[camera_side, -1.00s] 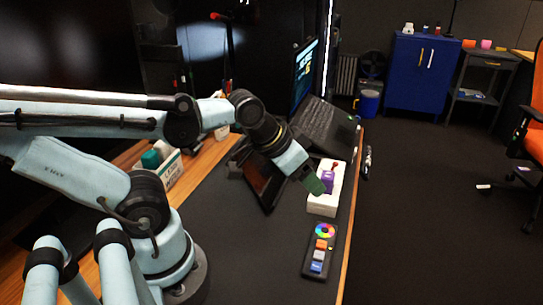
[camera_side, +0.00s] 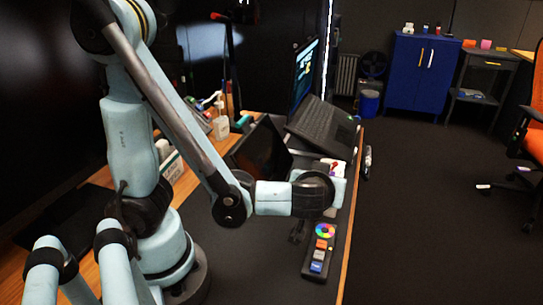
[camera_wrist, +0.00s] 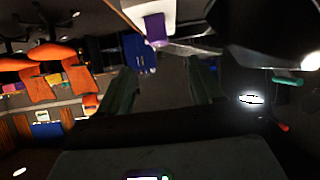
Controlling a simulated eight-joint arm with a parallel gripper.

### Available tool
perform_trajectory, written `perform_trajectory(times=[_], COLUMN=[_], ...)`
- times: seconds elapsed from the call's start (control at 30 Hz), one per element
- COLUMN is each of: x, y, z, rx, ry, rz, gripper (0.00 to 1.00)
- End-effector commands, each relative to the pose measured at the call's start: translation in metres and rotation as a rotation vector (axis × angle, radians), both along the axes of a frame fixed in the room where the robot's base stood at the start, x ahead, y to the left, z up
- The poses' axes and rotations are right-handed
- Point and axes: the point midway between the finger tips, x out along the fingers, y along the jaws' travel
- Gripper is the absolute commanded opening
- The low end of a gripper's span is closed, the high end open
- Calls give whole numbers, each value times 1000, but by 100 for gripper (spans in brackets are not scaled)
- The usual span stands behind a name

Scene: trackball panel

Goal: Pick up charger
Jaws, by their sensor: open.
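No object is clearly recognisable as the charger. A white holder with a purple item (camera_wrist: 157,42) shows at the top of the wrist view. In the side view the same white holder (camera_side: 330,164) stands near the table's right edge, mostly hidden behind my wrist. My gripper (camera_wrist: 163,88) is open, with its two dark green fingers well apart and nothing between them. In the side view my wrist hangs over the table in front of the holder, and I cannot make out the fingertips clearly.
A black panel with a colour wheel and coloured blocks (camera_side: 320,250) lies at the table's front right. An open laptop (camera_side: 325,125) and a dark tablet (camera_side: 258,148) stand behind. A white bottle (camera_side: 221,127) is at the back left. Bare table lies left of the panel.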

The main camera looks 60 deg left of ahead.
Motion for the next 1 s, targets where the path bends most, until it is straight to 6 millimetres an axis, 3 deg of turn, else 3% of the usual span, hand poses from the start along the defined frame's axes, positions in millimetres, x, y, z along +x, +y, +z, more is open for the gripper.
perform_trajectory(times=[1.0], x=[64], y=[61], z=[-46], rx=[0], ry=[-18], rz=[13], gripper=[65])
